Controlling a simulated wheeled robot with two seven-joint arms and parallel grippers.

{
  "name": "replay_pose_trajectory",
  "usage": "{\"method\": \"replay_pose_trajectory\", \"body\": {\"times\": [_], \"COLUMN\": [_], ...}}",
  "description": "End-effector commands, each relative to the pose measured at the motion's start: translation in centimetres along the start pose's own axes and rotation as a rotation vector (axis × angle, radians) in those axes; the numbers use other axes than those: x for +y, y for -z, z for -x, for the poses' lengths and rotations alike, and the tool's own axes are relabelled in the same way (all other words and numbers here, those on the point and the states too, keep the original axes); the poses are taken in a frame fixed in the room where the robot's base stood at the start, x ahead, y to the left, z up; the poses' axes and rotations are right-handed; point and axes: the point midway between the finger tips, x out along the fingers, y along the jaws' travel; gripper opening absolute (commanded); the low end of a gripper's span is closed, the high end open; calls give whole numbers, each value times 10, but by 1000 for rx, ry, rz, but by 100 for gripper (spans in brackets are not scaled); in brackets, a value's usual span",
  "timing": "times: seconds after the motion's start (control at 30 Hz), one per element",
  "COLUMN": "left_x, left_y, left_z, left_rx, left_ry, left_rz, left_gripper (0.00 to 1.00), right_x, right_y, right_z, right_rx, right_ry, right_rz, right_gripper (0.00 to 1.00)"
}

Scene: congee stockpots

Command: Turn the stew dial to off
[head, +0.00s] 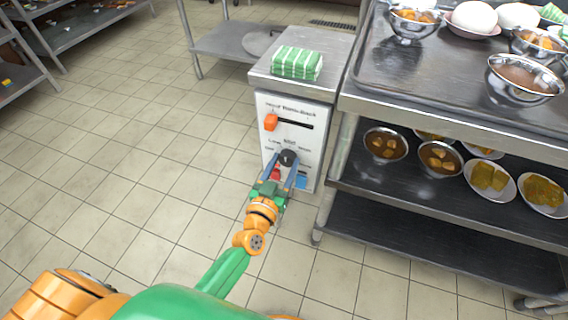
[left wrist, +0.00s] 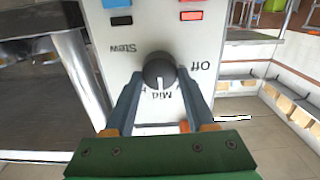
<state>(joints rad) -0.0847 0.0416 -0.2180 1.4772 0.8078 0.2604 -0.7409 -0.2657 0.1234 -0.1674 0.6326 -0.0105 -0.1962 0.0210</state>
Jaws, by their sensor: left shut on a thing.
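The stew dial (head: 288,157) is a round black knob on the white front panel (head: 294,107) of a metal-topped cabinet. In the left wrist view the dial (left wrist: 158,71) appears upside down, with "Stew", "Off" and "Mid" printed around it. Its pale pointer line is toward "Mid". My left gripper (head: 284,163) is shut on the dial, with one finger on each side; it also shows in the left wrist view (left wrist: 158,90). Part of the lettering around the dial is hidden by the fingers. My right gripper is not in view.
An orange slider handle (head: 271,122) sits above the dial. A red button (head: 276,174) and a blue button (head: 301,182) lie below it. Folded green-striped cloths (head: 297,62) rest on the cabinet. A steel table (head: 440,119) with bowls stands right; open tiled floor lies left.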

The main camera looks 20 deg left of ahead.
Motion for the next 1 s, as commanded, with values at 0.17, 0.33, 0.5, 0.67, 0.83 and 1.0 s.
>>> {"method": "replay_pose_trajectory", "body": {"times": [0.17, 0.33, 0.5, 0.67, 0.83, 1.0], "left_x": [0, -1, -1, -2, -2, -3], "left_y": [0, -1, -2, -2, -3, -4], "left_z": [0, 0, 0, 0, 0, 0], "left_rx": [-1, -2, -4, -5, -5, -5], "left_ry": [-1, -1, -1, -1, -1, -1], "left_rz": [86, 224, 387, 540, 701, 863], "left_gripper": [0, 0, 0, 0, 0, 0], "right_x": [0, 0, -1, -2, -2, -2], "right_y": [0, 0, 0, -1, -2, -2], "right_z": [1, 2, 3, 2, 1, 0], "right_rx": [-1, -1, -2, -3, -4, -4], "right_ry": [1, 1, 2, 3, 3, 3], "right_rz": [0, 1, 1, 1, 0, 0], "right_gripper": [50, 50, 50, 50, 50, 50]}}
